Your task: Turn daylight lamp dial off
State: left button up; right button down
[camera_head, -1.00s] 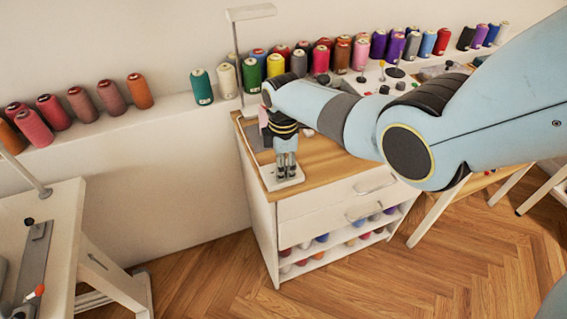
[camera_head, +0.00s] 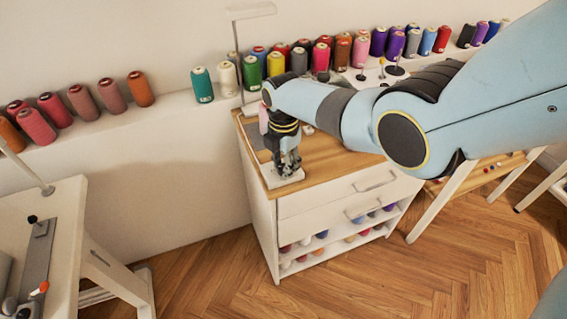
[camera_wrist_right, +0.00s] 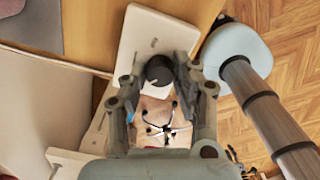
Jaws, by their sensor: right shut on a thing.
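A dark round dial (camera_wrist_right: 159,70) sits on a white rectangular plate (camera_wrist_right: 140,28) in the right wrist view. My right gripper (camera_wrist_right: 160,74) is shut on the dial, one finger on each side. In the head view the gripper (camera_head: 287,168) points down over the white plate (camera_head: 277,183) at the cabinet's front left corner, and hides the dial. The white lamp (camera_head: 251,11) with a thin post stands behind it. I cannot tell from its head whether it is lit. My left gripper is not in view.
The plate lies on the wooden top of a white drawer cabinet (camera_head: 310,207). Thread spools (camera_head: 276,65) line the ledge behind. A white table (camera_head: 65,215) stands at the left. The wood floor in front is clear.

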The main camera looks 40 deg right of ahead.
dwell(0.3)
jog(key=c, duration=1)
grip_release()
jog(key=shift+r, duration=0.15)
notch_tip(320, 180, up, 12)
jog(key=shift+f, duration=0.1)
jog(key=shift+f, duration=0.1)
